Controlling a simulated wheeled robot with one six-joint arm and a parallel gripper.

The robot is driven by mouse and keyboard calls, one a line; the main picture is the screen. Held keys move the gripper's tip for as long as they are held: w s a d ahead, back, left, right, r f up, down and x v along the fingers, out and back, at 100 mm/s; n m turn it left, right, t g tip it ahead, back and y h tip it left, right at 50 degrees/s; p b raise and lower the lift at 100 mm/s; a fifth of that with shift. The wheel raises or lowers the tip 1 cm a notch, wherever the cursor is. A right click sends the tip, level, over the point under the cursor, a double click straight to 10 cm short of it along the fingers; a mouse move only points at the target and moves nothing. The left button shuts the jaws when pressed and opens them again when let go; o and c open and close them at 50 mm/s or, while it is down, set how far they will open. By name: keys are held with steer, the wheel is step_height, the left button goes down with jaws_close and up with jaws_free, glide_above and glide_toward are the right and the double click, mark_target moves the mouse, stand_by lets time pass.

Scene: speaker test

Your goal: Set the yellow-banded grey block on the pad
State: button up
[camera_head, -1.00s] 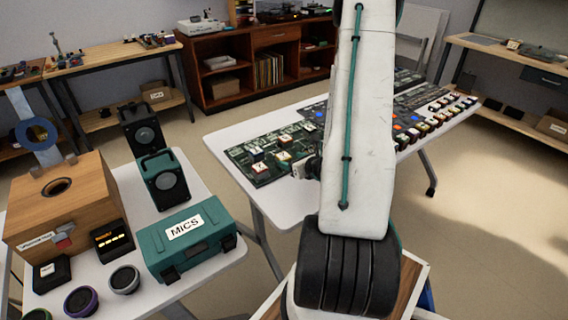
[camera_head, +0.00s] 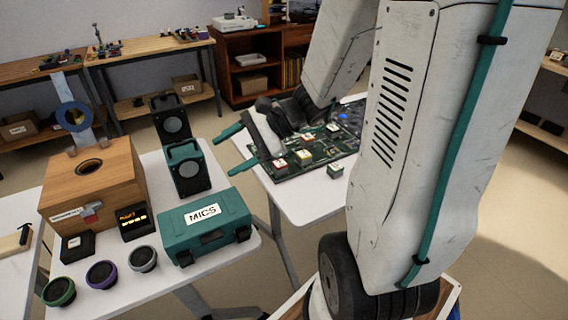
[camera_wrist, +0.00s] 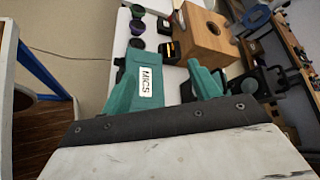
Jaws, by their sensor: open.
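My gripper (camera_head: 232,149) is open and empty, its two teal fingers pointing left past the edge of the circuit-board table. In the wrist view my gripper (camera_wrist: 167,68) has its fingers spread, with the teal MICS case (camera_wrist: 150,86) beyond. Several small light-topped blocks sit on the green board just right of the gripper, among them one with yellowish sides (camera_head: 304,157); I cannot tell if it is the yellow-banded grey block. A small flat black box (camera_head: 77,246) lies on the left table; I cannot tell if it is the pad.
The left table holds a wooden box (camera_head: 92,181), the teal MICS case (camera_head: 205,227), two speakers (camera_head: 187,170), a small orange-lit display (camera_head: 134,222) and three round drivers (camera_head: 101,274). A gap separates the two tables. My arm hides much of the right side.

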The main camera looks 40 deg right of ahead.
steer(key=s+a+r+n+g+h, duration=0.35)
steer(key=s+a+n+g, duration=0.25)
steer(key=s+n, duration=0.45)
steer(key=s+d+r+n+t+h, duration=0.1)
steer(key=s+d+r+n+h, duration=0.2)
steer(key=s+d+n+h, duration=0.2)
steer(key=shift+s+r+n+h, duration=0.35)
steer(key=shift+s+h, duration=0.35)
steer(key=shift+h, duration=0.55)
